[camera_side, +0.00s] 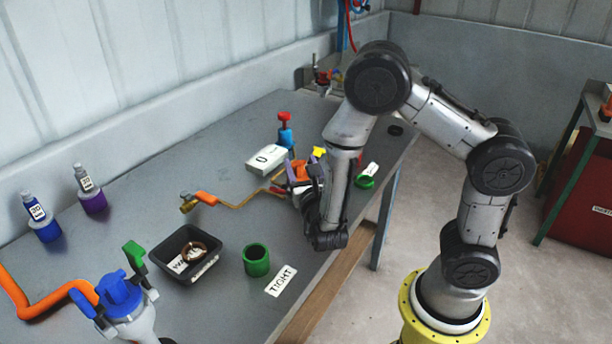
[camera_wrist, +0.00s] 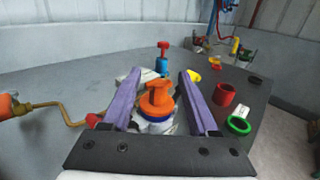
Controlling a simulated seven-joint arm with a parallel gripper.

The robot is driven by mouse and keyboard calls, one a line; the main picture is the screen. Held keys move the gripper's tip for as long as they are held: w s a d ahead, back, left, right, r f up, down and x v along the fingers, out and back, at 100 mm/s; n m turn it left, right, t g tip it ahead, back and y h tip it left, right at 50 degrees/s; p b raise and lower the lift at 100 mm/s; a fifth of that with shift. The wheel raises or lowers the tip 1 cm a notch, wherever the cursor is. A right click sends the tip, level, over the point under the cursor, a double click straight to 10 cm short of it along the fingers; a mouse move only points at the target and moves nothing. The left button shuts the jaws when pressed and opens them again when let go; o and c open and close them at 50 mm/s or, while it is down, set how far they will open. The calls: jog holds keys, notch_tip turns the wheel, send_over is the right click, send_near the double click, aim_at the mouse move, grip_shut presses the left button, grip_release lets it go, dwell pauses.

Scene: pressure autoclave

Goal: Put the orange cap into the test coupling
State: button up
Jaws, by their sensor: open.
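The orange cap (camera_wrist: 158,100) stands upright between my gripper's two purple fingers in the wrist view. It shows in part behind my wrist in the side view (camera_side: 298,171). My gripper (camera_wrist: 161,76) is open, with a finger on each side of the cap and visible gaps between. Below the cap, a blue ring and a pale grey body (camera_wrist: 158,127) show in part; I cannot tell whether this is the test coupling or whether the cap is seated in it. A similar pale fitting with a blue top (camera_side: 121,293) stands at the front left in the side view.
A brass valve with an orange handle (camera_side: 205,198) is left of my gripper. A black tray (camera_side: 165,267) and green ring (camera_side: 257,260) are nearer the front. A blue bottle with a red top (camera_side: 285,130) and a white gauge box (camera_side: 266,159) stand behind. A red cup (camera_wrist: 224,94) is at right.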

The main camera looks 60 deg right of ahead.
jog(key=s+d+r+m+g+y, duration=0.1)
jog(key=s+d+r+m+g, duration=0.1)
jog(key=s+m+g, duration=0.55)
jog(key=s+d+r+m+g, duration=0.25)
jog(key=s+m+g, duration=0.25)
jog(key=s+m, duration=0.5)
jog(key=s+a+r+m+t+y, duration=0.2)
jog(key=a+m+y, duration=0.2)
jog(key=a+y, duration=0.2)
jog(key=s+a+r+m+t+y, duration=0.2)
jog(key=a+m+t+y, duration=0.1)
jog(key=a+m+y, duration=0.2)
jog(key=shift+a+r+y, duration=0.25)
jog(key=shift+a+y, duration=0.15)
jog(key=shift+a, duration=0.8)
jog(key=shift+m, duration=0.25)
